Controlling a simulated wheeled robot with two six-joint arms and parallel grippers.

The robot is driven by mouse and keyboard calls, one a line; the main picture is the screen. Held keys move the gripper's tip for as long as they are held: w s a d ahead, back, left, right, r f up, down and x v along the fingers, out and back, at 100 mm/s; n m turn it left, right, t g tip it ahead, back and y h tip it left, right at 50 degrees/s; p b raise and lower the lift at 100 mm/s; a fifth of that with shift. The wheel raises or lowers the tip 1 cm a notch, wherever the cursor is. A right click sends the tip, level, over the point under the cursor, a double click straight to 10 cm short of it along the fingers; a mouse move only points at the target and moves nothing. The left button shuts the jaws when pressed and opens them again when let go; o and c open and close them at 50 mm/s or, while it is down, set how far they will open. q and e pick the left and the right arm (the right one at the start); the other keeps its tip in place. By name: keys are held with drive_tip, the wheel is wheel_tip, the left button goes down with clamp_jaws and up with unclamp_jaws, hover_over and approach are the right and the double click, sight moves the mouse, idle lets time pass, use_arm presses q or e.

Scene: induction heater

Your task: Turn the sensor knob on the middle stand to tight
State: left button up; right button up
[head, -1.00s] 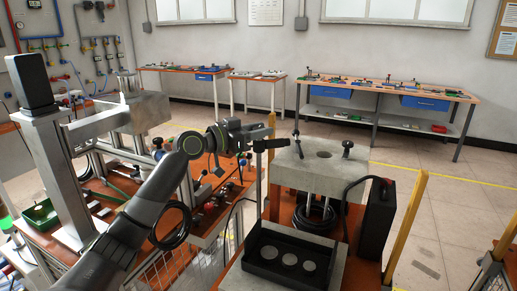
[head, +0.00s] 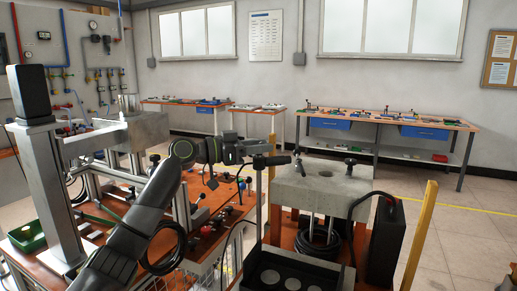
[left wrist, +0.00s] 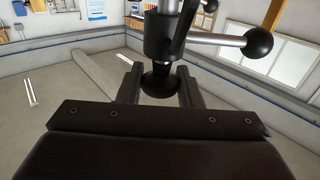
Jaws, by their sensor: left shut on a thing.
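The knob sits at the end of a metal and black shaft. A lever with a black ball end (left wrist: 258,42) sticks out to the right of this shaft. In the head view the gripped knob is mostly hidden by the fingers. I cannot read whether it is tight. My right gripper is not in view.
Another black knob (head: 350,164) stands on the block's right side. A black case (head: 385,240) with a cable is at the stand's right, beside a yellow post (head: 415,235). A black tray (head: 290,270) lies in front. A cluttered orange bench (head: 35,265) is at left.

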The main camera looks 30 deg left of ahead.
use_arm(q)
drive_tip(key=o, duration=0.9)
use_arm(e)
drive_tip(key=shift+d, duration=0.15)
use_arm(q)
drive_tip(key=shift+o, duration=0.2)
drive_tip(key=shift+f, duration=0.1)
drive_tip(key=shift+s+a, duration=0.25)
drive_tip(key=shift+a, duration=0.05)
drive_tip(key=b+v, duration=0.7)
drive_tip(key=v, duration=0.9)
drive_tip(key=shift+s+a, duration=0.15)
drive_tip(key=shift+s, duration=0.15)
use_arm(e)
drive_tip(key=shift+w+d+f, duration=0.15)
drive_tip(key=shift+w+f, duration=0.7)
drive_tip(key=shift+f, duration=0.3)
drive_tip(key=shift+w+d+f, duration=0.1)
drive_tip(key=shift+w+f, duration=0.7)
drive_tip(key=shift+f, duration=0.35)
